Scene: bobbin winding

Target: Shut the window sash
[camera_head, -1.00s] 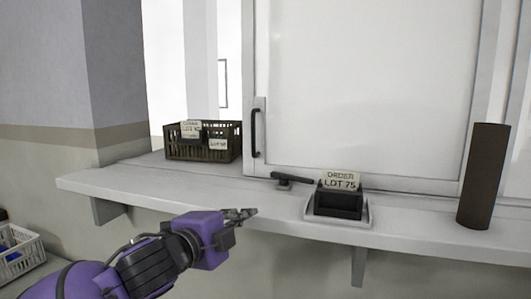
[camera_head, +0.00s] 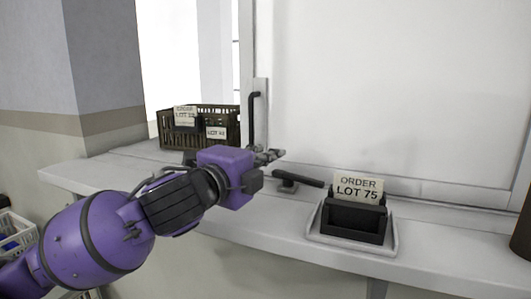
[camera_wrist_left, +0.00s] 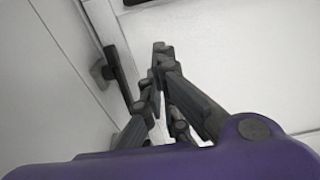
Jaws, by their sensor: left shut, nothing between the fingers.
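The window sash (camera_head: 390,95) is a large white panel standing above the sill. A black upright pull handle (camera_head: 252,115) is on its left edge, and a bright opening shows to the left of the sash. My left gripper (camera_head: 278,154) is shut and empty, over the sill just below and right of the handle and not gripping it. In the left wrist view the closed fingers (camera_wrist_left: 161,48) point at white surfaces. A dark bar (camera_wrist_left: 118,75) stands beside them there; I cannot tell whether it is the handle. My right gripper is not in view.
A dark lever (camera_head: 298,179) lies on the white sill (camera_head: 275,215). A dark holder with an "ORDER LOT 75" card (camera_head: 358,188) stands on a tray to the right. A brown basket (camera_head: 222,124) with cards stands behind my gripper, at the left by the opening.

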